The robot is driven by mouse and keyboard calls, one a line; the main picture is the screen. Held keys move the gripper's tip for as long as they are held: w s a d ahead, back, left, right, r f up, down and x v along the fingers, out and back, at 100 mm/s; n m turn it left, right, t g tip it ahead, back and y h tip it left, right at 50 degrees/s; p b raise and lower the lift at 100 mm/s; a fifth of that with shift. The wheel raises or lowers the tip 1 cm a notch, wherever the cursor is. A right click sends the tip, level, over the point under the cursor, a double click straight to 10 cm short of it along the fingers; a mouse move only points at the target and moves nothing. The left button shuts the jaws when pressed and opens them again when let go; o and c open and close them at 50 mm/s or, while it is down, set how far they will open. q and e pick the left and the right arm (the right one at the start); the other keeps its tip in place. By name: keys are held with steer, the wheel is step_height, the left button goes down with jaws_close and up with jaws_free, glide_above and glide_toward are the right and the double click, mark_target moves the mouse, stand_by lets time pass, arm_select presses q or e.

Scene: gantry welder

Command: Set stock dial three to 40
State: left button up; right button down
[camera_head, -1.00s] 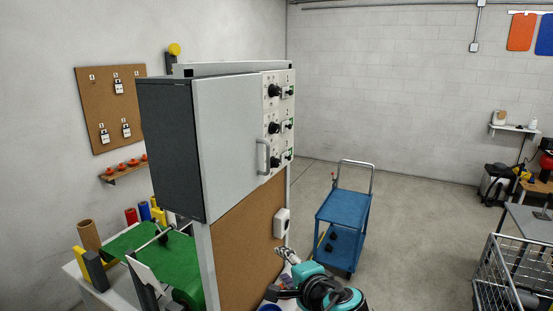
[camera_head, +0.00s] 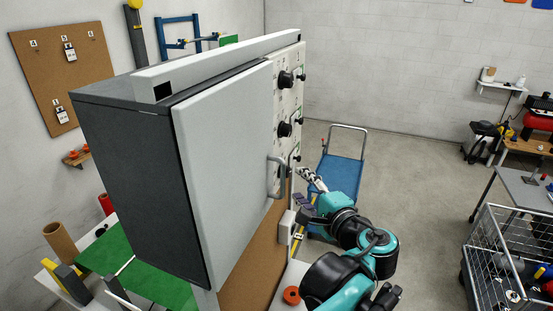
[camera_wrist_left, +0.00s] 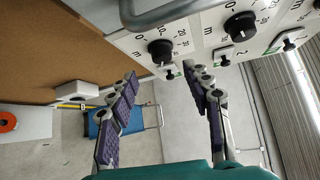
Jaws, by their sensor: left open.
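The control panel (camera_head: 288,105) on the cabinet carries black dials in a column. The upper dial (camera_head: 285,80) and middle dial (camera_head: 284,129) show in the head view; the lowest is hidden there behind the door handle. In the left wrist view, the dial nearest the cork board (camera_wrist_left: 160,50) is in front of my fingers, with another dial (camera_wrist_left: 240,25) to its right. I cannot read which is number three or its exact setting. My left gripper (camera_head: 307,182) is open and empty below the panel; its fingers (camera_wrist_left: 160,72) are apart, short of the nearest dial. My right gripper is not in view.
A grey door handle (camera_head: 275,177) stands out close to the panel. Small switches (camera_wrist_left: 223,60) sit beside the dials. A white box (camera_head: 287,226) is fixed on the cork board below. A blue cart (camera_head: 341,172) stands behind; open floor lies to the right.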

mark_target(288, 173)
arm_select(q)
steer(key=x, duration=0.1)
steer(key=p+x, duration=0.1)
steer(key=shift+w+a+r, duration=0.2)
steer(key=shift+w+r, duration=0.05)
steer(key=shift+w, duration=0.1)
steer(key=x, duration=0.4)
steer(key=shift+w+f, duration=0.2)
steer(key=shift+s+d+r, duration=0.1)
steer(key=shift+s+d, duration=0.05)
steer(key=shift+s, duration=0.15)
steer(key=shift+c, duration=0.6)
jaws_close()
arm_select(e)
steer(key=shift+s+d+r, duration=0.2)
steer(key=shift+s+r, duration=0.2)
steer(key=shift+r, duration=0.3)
